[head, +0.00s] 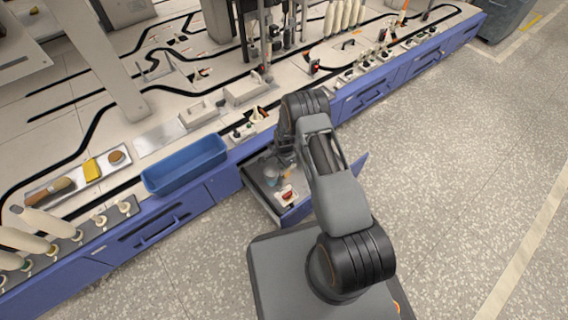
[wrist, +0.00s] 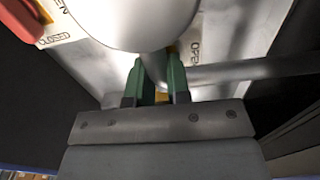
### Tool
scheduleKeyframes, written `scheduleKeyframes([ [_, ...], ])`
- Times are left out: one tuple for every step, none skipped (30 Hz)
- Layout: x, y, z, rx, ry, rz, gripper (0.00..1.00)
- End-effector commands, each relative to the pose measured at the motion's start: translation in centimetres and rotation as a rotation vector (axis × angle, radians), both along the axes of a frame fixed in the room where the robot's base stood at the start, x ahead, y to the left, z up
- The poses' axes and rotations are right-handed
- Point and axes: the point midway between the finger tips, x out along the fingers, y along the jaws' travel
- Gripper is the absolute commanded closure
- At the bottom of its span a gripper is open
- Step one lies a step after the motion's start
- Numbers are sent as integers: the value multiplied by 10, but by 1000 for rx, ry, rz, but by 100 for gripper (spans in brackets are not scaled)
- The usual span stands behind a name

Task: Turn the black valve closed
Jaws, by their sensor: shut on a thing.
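In the wrist view, my gripper (wrist: 161,78) has green fingers close together, shut on part of the black valve under a large pale rounded form. A dark grey bar (wrist: 255,69) runs from beside the fingers to the right edge. The rounded form hides much of the valve and the exact grip.
A red part (wrist: 22,18) sits at the wrist view's upper left. In the head view, an open drawer (head: 293,214) holding small items juts out beside my arm. A blue bin (head: 185,165) stands on the bench to the left. The floor at right is clear.

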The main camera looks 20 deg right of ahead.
Motion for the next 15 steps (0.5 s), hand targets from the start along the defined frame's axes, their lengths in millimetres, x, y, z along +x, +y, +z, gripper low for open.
scheduleKeyframes([
  [1,-1,0,1,-2,-8,100],
  [1,-1,0,1,-2,-8,100],
  [1,-1,0,1,-2,-9,100],
  [1,-1,0,1,-2,-9,100],
  [1,-1,0,1,-2,-9,100],
  [1,-1,0,1,-2,-9,100],
  [1,-1,0,1,-2,-9,100],
  [1,-1,0,1,-2,-9,100],
  [1,-1,0,1,-2,-10,100],
  [1,-1,0,1,-2,-10,100],
  [1,-1,0,1,-2,-10,82],
  [1,-1,0,1,-2,-9,78],
  [1,-1,0,1,-2,-9,75],
  [1,-1,0,1,-2,-8,72],
  [1,-1,0,1,-2,-7,68],
])
